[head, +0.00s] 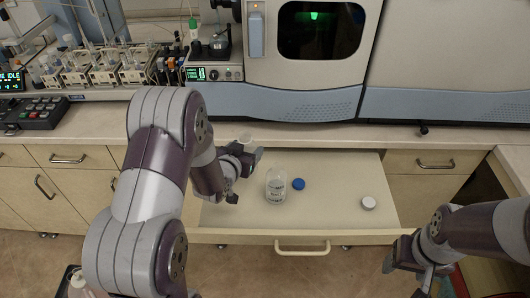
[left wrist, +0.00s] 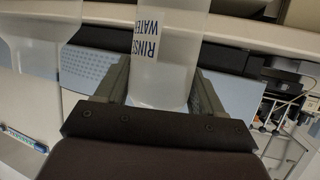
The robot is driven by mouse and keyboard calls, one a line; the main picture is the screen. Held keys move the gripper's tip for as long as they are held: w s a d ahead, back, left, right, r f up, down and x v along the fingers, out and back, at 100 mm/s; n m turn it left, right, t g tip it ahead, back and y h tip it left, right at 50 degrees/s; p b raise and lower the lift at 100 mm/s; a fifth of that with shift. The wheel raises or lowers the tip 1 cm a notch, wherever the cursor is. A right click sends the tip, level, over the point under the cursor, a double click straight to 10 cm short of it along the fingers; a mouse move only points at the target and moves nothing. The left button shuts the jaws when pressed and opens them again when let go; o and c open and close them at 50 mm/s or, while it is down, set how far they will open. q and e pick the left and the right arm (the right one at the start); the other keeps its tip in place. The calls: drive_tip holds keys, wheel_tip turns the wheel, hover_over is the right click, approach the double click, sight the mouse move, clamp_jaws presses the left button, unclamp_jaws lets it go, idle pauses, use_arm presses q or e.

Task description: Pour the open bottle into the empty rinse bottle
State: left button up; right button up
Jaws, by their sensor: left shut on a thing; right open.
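My left gripper (head: 248,158) is shut on a translucent white bottle marked RINSE WATER (left wrist: 158,65), between its two fingers in the left wrist view. In the head view, only a small pale part of it (head: 245,138) shows above the gripper. A clear bottle with a label (head: 276,186) stands upright and uncapped on the pulled-out board, right of my left gripper and apart from it. The held bottle's fill level cannot be told. My right gripper (head: 422,277) is open and empty at the lower right, off the board.
A blue cap (head: 298,184) and a white cap (head: 368,202) lie on the pulled-out board (head: 330,170). The large spectrometer (head: 300,98) stands behind on the bench. Tubing and pump modules (head: 105,72) fill the bench's left. The board's right part is mostly clear.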

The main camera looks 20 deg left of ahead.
sight(245, 143)
use_arm(q)
wheel_tip(245, 143, up, 3)
drive_tip(key=shift+r+p, duration=0.1)
drive_tip(key=shift+p, duration=1.15)
